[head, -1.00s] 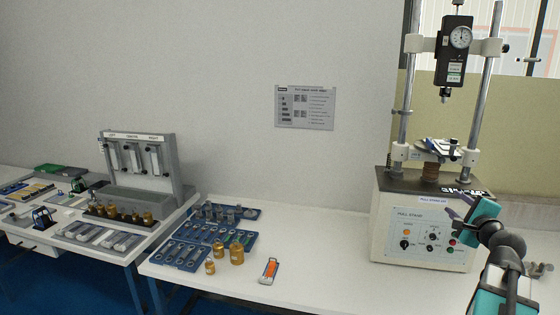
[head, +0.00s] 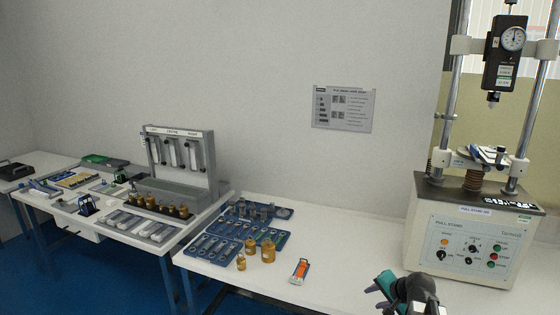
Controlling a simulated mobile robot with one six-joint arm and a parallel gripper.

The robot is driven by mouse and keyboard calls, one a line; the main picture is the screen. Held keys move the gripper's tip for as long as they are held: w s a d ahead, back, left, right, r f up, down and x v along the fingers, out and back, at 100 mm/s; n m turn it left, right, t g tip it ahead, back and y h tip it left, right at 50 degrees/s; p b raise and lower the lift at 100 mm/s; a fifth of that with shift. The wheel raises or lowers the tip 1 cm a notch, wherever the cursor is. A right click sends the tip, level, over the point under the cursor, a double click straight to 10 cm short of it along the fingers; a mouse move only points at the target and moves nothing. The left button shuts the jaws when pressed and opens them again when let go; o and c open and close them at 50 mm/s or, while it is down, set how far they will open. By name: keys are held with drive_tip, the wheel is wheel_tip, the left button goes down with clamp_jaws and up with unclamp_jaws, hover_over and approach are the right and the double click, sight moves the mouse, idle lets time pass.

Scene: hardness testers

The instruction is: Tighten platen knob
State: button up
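The pull stand (head: 458,250) is at the right of the head view, with two upright columns and a black gauge (head: 505,52) at the top. Its round platen (head: 478,158) sits above a copper-coloured bellows or screw (head: 475,181), with blue-and-white parts on top. Small dark fittings show around the platen, but I cannot tell which is the platen knob.
A blue tray (head: 222,258) with metal parts, brass weights (head: 267,251) and an orange-and-white tool (head: 300,271) lie on the white bench. A grey rack (head: 180,160) stands on the left table. The bench between the orange tool and the stand is mostly clear.

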drive_tip(key=s+a+f+n+g+h, duration=0.2)
drive_tip(key=s+a+f+n+g, duration=0.65)
drive_tip(key=s+a+f, duration=0.75)
drive_tip(key=s+d+f+n+g+b, duration=0.1)
drive_tip(key=s+f+g, duration=0.3)
drive_tip(key=s+f, duration=1.7)
drive_tip(key=s+n, duration=0.1)
drive_tip(key=s, duration=0.3)
drive_tip(key=shift+g, duration=0.35)
